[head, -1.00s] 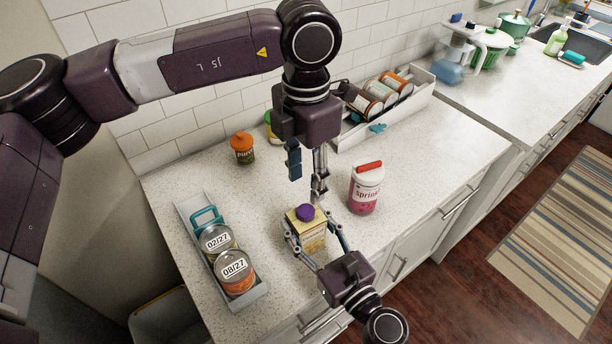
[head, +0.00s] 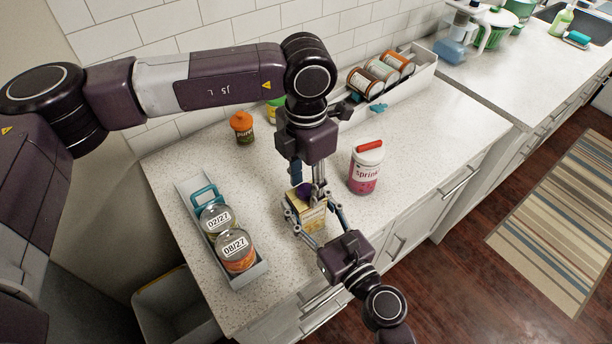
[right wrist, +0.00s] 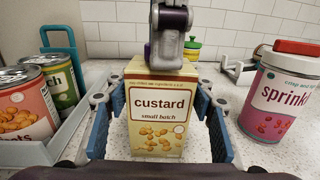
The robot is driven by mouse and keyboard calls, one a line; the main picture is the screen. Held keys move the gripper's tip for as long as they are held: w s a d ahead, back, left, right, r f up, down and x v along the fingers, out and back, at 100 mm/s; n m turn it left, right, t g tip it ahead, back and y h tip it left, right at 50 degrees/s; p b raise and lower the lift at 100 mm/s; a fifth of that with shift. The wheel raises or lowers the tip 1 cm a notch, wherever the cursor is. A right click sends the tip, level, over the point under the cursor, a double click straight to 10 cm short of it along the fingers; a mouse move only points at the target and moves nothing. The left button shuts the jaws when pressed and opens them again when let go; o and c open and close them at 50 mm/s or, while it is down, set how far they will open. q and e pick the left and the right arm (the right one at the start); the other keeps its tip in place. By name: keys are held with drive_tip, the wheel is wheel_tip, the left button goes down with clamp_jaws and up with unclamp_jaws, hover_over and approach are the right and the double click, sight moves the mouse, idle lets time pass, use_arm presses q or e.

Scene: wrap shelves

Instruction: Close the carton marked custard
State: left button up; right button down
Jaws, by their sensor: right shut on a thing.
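The custard carton (right wrist: 160,112) is a pale yellow box standing upright on the counter, and it shows in the head view (head: 312,218). Its purple cap (head: 302,189) is partly hidden by my left gripper (head: 308,187), which reaches down from above with its fingers at the carton's top. I cannot tell whether those fingers touch or grip the cap. In the right wrist view one left finger hides the top front of the carton. My right gripper (right wrist: 160,125) is shut on the carton, with a blue pad on each side.
A sprinkles jar (head: 366,169) with a red-handled lid stands close to the right. A grey tray (head: 262,270) with two dated cans is at left. An orange-lidded jar (head: 242,127) and a white rack (head: 421,80) of cans stand behind. Bare counter lies between.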

use_arm(q)
clamp_jaws()
idle(0.3)
drive_tip(key=shift+o, duration=0.8)
unclamp_jaws()
wheel_tip(320, 180, up, 12)
use_arm(e)
drive_tip(key=c, duration=0.8)
unclamp_jaws()
